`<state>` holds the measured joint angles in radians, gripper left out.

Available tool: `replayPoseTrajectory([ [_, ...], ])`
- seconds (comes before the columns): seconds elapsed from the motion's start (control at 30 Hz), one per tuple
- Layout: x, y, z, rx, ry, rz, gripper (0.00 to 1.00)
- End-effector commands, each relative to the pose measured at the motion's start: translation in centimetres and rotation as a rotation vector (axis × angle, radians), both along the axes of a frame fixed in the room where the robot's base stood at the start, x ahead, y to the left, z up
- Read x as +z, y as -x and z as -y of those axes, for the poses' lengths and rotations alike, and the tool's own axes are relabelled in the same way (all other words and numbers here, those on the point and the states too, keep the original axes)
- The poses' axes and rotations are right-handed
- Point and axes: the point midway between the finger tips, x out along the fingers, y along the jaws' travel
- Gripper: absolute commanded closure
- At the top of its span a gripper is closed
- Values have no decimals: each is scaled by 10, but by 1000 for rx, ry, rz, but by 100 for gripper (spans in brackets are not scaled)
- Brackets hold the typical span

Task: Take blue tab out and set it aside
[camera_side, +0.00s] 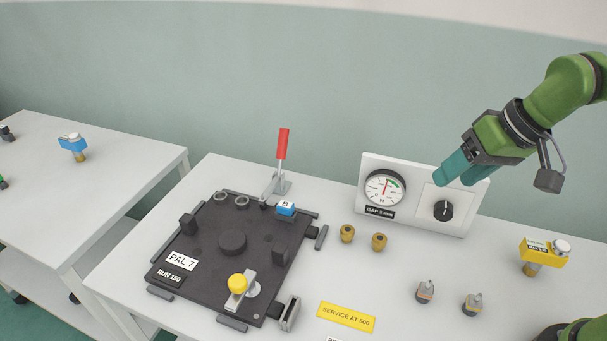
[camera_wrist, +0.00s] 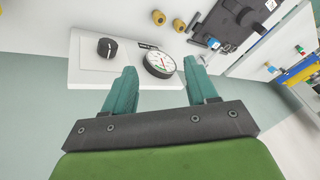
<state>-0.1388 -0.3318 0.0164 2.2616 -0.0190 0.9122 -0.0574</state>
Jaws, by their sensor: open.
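The blue tab (camera_side: 286,208) has a white marked top and sits at the far right corner of the dark pallet plate (camera_side: 205,250). In the wrist view the tab (camera_wrist: 214,43) shows small at the corner of the dark plate (camera_wrist: 238,22). My gripper (camera_side: 458,174) has teal fingers and is open and empty. It is in front of the white gauge panel, well to the right of the tab and apart from it. In the wrist view my gripper (camera_wrist: 159,68) frames part of the panel and gauge between its fingers.
A red-handled lever (camera_side: 282,150) stands upright just behind the tab. The gauge panel (camera_side: 408,188) with a black knob stands at the back. Two brass pieces (camera_side: 362,238) lie right of the plate. A blue-topped part (camera_side: 72,143) stands on the left table.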

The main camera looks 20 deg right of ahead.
Motion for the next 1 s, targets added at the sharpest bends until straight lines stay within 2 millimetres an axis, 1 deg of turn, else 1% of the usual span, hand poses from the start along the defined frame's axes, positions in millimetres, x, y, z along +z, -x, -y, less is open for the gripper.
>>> replayPoseTrajectory([
  [0.03,-5,-19,-14,61,20,-23,43],
  [0.17,-16,-64,-48,224,70,-47,43],
  [0.3,-38,-111,-91,420,124,-52,43],
  [0.4,-55,-141,-122,561,159,-37,43],
  [0.5,-68,-167,-147,690,192,-5,43],
  [0.57,-69,-180,-158,755,211,26,43],
  [0.6,-64,-188,-161,788,224,54,43],
  [0.67,-51,-196,-163,830,244,97,43],
  [0.7,-49,-197,-163,852,254,108,43],
  [0.87,-59,-197,-164,880,263,105,43],
  [1.0,-78,-202,-169,879,262,103,43],
])
